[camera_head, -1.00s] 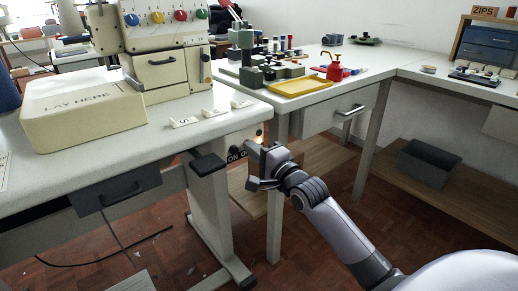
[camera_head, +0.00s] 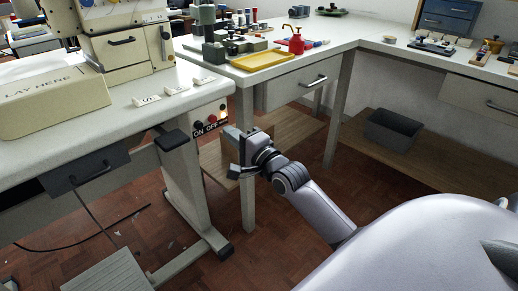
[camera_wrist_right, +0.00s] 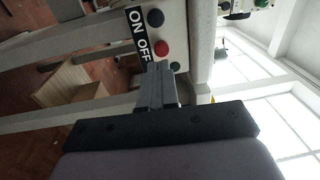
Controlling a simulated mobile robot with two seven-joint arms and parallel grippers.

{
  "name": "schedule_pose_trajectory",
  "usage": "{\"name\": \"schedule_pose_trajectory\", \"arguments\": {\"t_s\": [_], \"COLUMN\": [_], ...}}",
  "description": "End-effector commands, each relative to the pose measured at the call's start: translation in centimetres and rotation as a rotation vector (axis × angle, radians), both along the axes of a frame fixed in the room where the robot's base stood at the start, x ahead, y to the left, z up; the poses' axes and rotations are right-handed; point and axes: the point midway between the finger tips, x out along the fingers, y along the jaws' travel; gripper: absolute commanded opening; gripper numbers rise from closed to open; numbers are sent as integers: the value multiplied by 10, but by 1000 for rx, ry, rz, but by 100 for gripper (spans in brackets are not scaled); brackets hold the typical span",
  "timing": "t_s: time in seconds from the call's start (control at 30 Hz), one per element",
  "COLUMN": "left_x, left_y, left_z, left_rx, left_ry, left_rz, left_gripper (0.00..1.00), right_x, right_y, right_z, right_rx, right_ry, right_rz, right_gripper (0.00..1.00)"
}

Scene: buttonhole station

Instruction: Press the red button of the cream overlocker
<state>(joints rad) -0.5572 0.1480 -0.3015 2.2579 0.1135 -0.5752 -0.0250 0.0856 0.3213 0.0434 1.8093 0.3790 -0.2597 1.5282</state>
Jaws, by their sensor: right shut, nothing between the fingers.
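The cream overlocker (camera_head: 128,45) stands on the white table at the upper left, with coloured knobs on its front. A small button panel is on the table's end, with an "ON OFF" label (camera_head: 205,128) under it. The red button (camera_head: 211,119) shows there, and in the right wrist view (camera_wrist_right: 161,47) it lies between a dark blue button (camera_wrist_right: 155,18) and a green button (camera_wrist_right: 175,66). My right gripper (camera_head: 233,137) is shut and empty, just right of and below the panel. In the right wrist view its fingertips (camera_wrist_right: 158,68) lie just below the red button; contact is not clear. My left gripper is out of view.
A cream "LAY HERE" block (camera_head: 50,98) and small white lettered tags (camera_head: 148,100) lie on the table. A dark pad (camera_head: 171,140) sticks out below the table edge, left of the panel. A second table with a yellow tray (camera_head: 262,60) stands behind.

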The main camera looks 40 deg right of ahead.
Motion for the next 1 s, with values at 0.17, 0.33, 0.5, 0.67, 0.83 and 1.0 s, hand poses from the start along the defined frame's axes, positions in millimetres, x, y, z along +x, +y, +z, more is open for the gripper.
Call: {"name": "schedule_pose_trajectory", "arguments": {"t_s": [0.17, 0.33, 0.5, 0.67, 0.83, 1.0], "left_x": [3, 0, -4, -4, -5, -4], "left_y": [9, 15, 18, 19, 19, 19], "left_z": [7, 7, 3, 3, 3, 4], "left_rx": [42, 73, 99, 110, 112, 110], "left_ry": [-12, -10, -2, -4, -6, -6], "left_rz": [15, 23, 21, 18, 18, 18], "left_gripper": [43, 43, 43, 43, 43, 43], "right_x": [-30, -54, -70, -77, -78, -78], "right_y": [-1, -3, -4, -4, -4, -4], "right_z": [-1, -3, -5, -5, -5, -5], "right_rx": [1, 2, 1, 1, 1, 1], "right_ry": [2, 2, 2, -1, -2, -1], "right_rz": [0, 0, 0, 0, 0, 0], "right_gripper": [0, 0, 0, 0, 0, 0]}}
